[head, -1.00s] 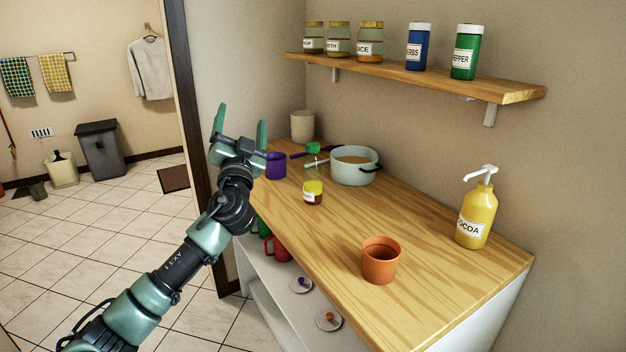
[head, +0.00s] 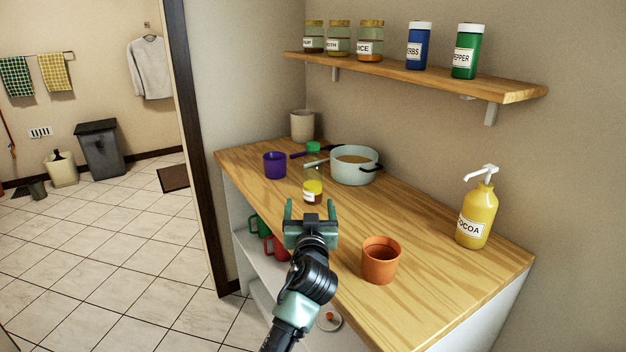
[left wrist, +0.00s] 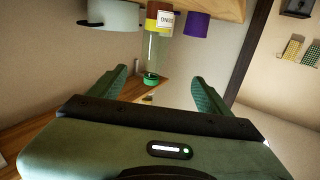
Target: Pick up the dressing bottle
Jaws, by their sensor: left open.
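The dressing bottle (head: 313,187) stands upright on the wooden counter. It has a green cap, a clear glass upper part, and yellow and dark red layers with a white label at the bottom. My left gripper (head: 311,207) is open and empty in front of the bottle, near the counter's front edge. In the left wrist view the bottle (left wrist: 153,45) appears upside down, beyond the open fingers (left wrist: 158,80) and roughly between them, with no contact visible. My right gripper is not in view.
A terracotta cup (head: 380,262) is right of my gripper. A yellow cocoa pump bottle (head: 477,215) stands farther right. A wall shelf (head: 420,75) holds jars.

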